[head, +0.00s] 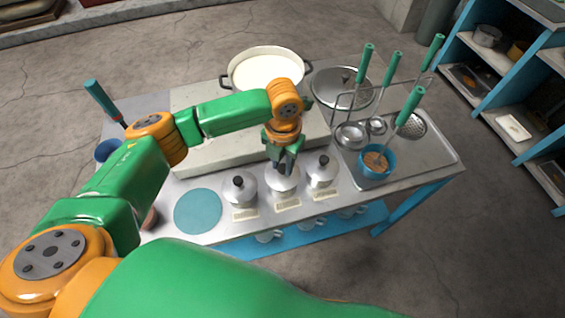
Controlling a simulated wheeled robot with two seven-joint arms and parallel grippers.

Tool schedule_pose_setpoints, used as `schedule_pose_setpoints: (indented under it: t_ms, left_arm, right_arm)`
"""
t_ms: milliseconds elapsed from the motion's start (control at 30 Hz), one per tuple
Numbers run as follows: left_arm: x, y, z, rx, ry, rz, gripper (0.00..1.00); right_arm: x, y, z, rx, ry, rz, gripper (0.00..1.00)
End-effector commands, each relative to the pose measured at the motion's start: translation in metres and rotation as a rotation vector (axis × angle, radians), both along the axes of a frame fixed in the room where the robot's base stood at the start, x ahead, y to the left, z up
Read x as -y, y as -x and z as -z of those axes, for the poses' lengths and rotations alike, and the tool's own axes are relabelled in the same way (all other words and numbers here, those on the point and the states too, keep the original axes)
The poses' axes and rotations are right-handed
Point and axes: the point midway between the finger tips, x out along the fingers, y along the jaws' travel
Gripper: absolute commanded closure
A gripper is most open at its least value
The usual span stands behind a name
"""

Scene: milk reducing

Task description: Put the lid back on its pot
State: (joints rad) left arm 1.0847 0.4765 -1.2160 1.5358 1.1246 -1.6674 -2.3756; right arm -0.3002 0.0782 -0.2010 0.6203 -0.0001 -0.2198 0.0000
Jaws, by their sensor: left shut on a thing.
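Three small metal pots with labels stand in a row at the table's front edge: a left pot (240,193), a middle pot (284,187) and a right pot (321,175). The left and right pots have lids with black knobs on top. My left gripper (285,166) points down over the middle pot and is shut on its lid's knob, which the fingers hide. The lid looks at or very near the pot's rim; I cannot tell whether it is fully seated. My right gripper is not in view.
A large pot of white liquid (265,70) stands behind on a pale slab (205,150). A big round metal lid (335,88) lies beside it. A utensil rack with green-handled tools and a blue cup (374,170) stand right. A teal disc (198,211) lies left.

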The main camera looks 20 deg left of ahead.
Motion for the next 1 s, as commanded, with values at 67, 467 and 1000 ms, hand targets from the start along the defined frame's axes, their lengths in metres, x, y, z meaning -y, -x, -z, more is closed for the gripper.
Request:
schedule_pose_setpoints:
  t_ms: [67,467,1000]
  left_arm:
    - [0.0,0.0,-0.001,0.0,0.0,0.0,1.0]
    - [0.0,0.0,0.002,0.0,0.0,0.0,1.0]
    - [0.0,0.0,0.011,0.001,0.0,0.0,0.56]
  right_arm:
    - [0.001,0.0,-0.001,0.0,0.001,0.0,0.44]
    - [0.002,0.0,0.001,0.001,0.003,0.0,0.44]
    - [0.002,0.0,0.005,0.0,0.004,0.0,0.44]
